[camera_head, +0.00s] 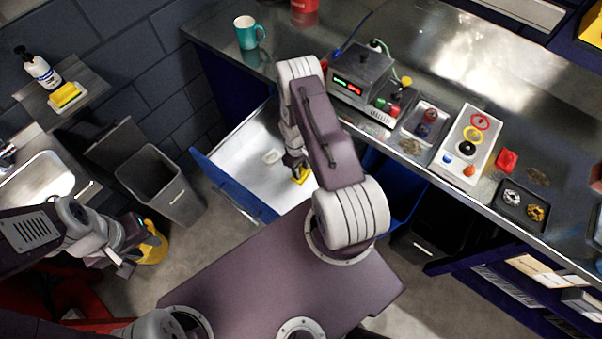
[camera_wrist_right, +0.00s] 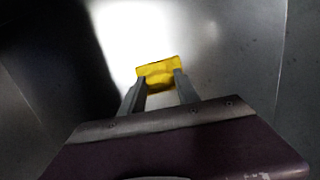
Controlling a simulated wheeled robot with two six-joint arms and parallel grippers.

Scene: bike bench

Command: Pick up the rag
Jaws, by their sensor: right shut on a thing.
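A small yellow piece, which looks like the rag (camera_head: 301,175), is at my right gripper (camera_head: 296,168) inside the open white-bottomed drawer. In the right wrist view, the yellow rag (camera_wrist_right: 158,70) sits between the two fingertips of my right gripper (camera_wrist_right: 160,88), which is shut on it. I cannot tell whether the rag is lifted off the drawer floor. My left gripper (camera_head: 138,256) is at the lower left, away from the drawer, with its fingers apart and nothing seen between them.
The blue-sided drawer (camera_head: 234,187) stands open under the metal bench (camera_head: 440,75); a pale ring-like thing (camera_head: 271,157) lies in it. A grey bin (camera_head: 160,180) stands left of the drawer. A yellow bucket (camera_head: 154,248) is by my left gripper. A shelf holds a yellow sponge (camera_head: 66,93).

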